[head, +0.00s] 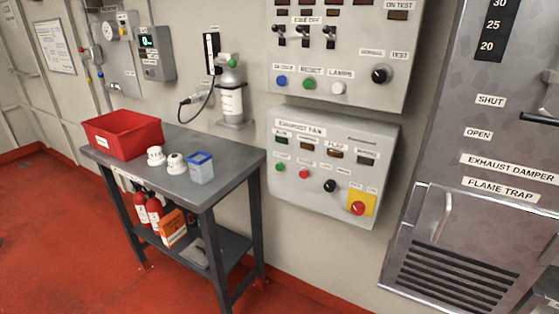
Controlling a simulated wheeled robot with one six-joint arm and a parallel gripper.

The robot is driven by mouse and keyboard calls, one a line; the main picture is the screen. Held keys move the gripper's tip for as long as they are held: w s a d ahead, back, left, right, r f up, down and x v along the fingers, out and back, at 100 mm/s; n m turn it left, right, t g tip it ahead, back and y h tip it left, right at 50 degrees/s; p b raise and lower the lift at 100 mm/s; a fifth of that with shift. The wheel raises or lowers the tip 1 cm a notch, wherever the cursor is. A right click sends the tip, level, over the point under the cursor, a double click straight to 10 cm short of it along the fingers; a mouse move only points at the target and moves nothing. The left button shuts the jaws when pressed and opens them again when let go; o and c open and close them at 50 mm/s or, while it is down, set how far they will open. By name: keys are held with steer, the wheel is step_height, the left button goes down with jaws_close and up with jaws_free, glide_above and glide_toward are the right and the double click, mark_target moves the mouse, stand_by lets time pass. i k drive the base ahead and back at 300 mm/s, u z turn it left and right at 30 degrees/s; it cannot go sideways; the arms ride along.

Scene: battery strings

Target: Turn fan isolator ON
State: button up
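The exhaust fan panel (330,128) is a light grey box on the wall, right of centre in the head view. At its lower right is the fan isolator (358,208), a red rotary knob on a yellow square plate (369,198). Small labels above the plate seem to read OFF and ON. The knob is too small for me to tell which way it points. To its left on the same panel are a black knob (330,186), a red button (304,174) and a green button (280,167). My gripper is not in view.
A grey table (224,170) with a red bin (122,134) stands left of the panel. Above is another panel (345,88) with switches. At right is a metal damper cabinet (420,200) with a protruding handle (442,217). The red floor (60,240) is clear at left.

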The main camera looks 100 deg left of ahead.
mark_target(358, 208)
steer(key=u, duration=2.9)
